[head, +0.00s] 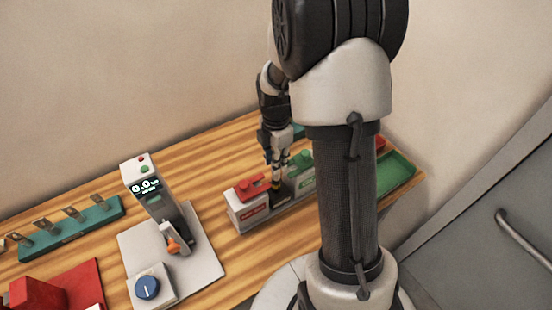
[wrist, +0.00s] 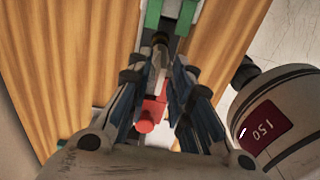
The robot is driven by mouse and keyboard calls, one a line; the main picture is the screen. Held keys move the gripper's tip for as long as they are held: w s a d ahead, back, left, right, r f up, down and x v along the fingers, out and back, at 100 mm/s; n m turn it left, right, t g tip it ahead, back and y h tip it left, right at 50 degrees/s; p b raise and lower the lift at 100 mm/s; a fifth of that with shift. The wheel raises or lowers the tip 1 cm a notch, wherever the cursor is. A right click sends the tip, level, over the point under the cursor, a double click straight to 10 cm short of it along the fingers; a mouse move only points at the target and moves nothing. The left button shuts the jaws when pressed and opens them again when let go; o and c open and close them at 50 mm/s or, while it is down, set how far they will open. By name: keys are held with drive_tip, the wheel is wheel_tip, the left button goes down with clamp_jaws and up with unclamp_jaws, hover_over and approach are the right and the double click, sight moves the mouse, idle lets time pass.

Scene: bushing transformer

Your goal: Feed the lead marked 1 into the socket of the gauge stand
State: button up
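The gauge stand (head: 153,195) stands left of centre in the head view, an upright grey column with a lit display on a pale base plate. An orange piece (head: 174,246) sits low on its front; I cannot make out the socket. My gripper (head: 279,166) points down between a red-topped and a green-topped block, right of the stand. It also shows in the wrist view (wrist: 157,78). A slim dark and grey piece (wrist: 159,54) lies between its fingertips. I cannot tell whether the fingers touch it, or read any lead's mark.
A blue knob box (head: 148,287) is at the stand's front. A teal rack (head: 75,229) with several clips lies left, near a red block (head: 38,296). A red-topped block (head: 248,205) and a green tray (head: 394,174) are on the right. Bare wood lies between stand and blocks.

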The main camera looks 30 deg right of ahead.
drive_tip(key=shift+o, duration=0.5)
drive_tip(key=shift+r, duration=0.1)
drive_tip(key=shift+r, duration=0.35)
wheel_tip(320, 180, up, 11)
idle(0.4)
